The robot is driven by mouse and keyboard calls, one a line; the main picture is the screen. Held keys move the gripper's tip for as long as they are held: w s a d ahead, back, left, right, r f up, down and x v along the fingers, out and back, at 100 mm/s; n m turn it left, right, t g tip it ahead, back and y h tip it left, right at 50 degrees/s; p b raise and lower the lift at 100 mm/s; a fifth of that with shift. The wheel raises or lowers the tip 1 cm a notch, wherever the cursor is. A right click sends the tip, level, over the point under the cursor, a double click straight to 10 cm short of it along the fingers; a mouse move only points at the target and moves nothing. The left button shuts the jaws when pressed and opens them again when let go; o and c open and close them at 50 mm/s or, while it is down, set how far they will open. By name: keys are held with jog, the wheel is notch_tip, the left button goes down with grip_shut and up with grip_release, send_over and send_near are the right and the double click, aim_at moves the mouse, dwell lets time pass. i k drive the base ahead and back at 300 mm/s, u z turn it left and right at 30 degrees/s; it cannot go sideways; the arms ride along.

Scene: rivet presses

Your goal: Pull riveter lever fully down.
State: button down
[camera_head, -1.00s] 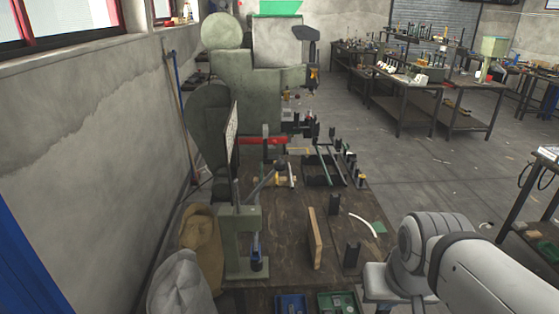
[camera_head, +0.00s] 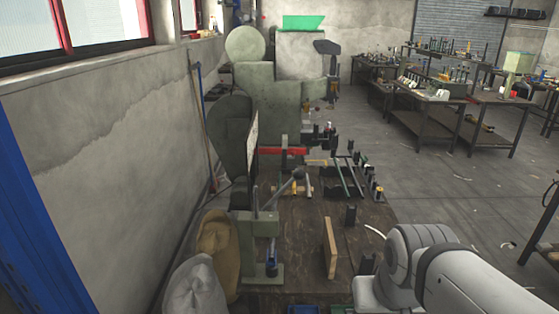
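A grey-green riveter press (camera_head: 261,243) stands at the near left end of the brown workbench (camera_head: 308,222). Its lever (camera_head: 281,190) appears to be the thin grey bar that slants up and to the right from the press head, with a rounded end at the top. My white arm enters at the lower right, over the bench's right side and apart from the press. My gripper is not in view.
A wooden board (camera_head: 329,247) stands upright on the bench right of the press. Sacks (camera_head: 197,288) lie at the left by the wall. Black racks with rods (camera_head: 349,177) stand farther back. Open floor (camera_head: 430,190) lies to the right.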

aim_at(298, 174)
jog(key=u, duration=0.05)
jog(key=i, duration=1)
jog(key=u, duration=0.05)
